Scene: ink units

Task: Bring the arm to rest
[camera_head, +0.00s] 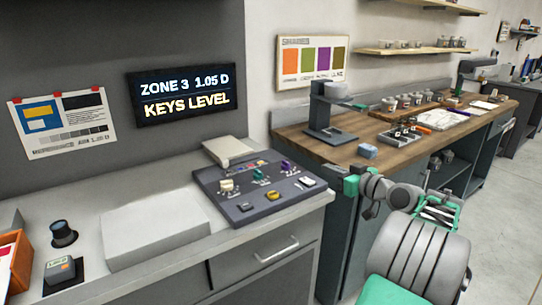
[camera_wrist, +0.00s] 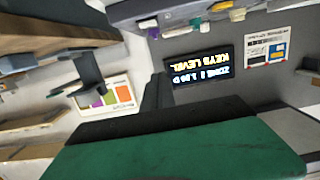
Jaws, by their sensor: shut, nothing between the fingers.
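My arm reaches in from the lower right of the head view. My gripper (camera_head: 350,181), green and dark, is at its far end, in front of the wooden bench's near corner and right of the grey counter. It is shut and empty, clear of the key console. In the wrist view, a big green and black part of my gripper (camera_wrist: 180,145) fills the bottom. That view is upside down.
A dark key console (camera_head: 265,205) with coloured keys sits on the grey counter (camera_head: 190,258). The lit screen (camera_head: 185,93) reads "ZONE 3 1.05 D KEYS LEVEL". A wooden bench (camera_head: 300,136) holds a stand (camera_head: 322,112) and a blue block (camera_head: 367,151). Floor is open at right.

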